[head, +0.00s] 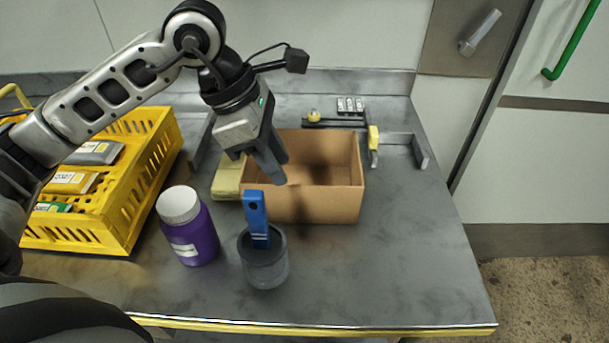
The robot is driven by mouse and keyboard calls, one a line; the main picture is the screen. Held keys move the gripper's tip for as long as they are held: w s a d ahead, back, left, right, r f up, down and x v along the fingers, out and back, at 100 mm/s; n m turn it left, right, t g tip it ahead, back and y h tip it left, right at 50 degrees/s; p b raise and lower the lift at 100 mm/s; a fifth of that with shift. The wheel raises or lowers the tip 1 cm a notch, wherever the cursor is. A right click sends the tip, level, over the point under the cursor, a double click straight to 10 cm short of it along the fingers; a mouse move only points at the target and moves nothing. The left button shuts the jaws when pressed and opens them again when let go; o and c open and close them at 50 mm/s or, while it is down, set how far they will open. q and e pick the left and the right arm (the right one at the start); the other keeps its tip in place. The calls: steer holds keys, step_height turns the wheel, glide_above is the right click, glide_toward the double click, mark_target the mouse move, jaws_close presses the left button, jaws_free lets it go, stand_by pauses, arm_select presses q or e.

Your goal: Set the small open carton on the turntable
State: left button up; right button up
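A brown open carton (303,206) stands upright on the grey worktop, right of the middle, its open top facing up and its inside in shadow. My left gripper (278,171) points down over the left part of the carton's opening in this view. Its two dark fingers overlap, so the gap between them does not show clearly. I see nothing held in it, and I cannot tell whether it touches the carton. I cannot make out a turntable in this view. My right gripper is not in view.
A purple jar with white lid (198,240) and a grey cup (265,266) holding a blue-handled tool (256,216) stand in front. A yellow crate (140,190) is left. A yellow block (228,178) adjoins the carton; a clamp (373,140) lies behind. The front right worktop is clear.

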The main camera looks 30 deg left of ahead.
mark_target(294, 185)
arm_select(q)
steer(key=p+x, duration=0.1)
steer(key=x, duration=0.8)
steer(key=shift+w+f, duration=0.1)
steer(key=shift+w, duration=0.1)
jaws_close()
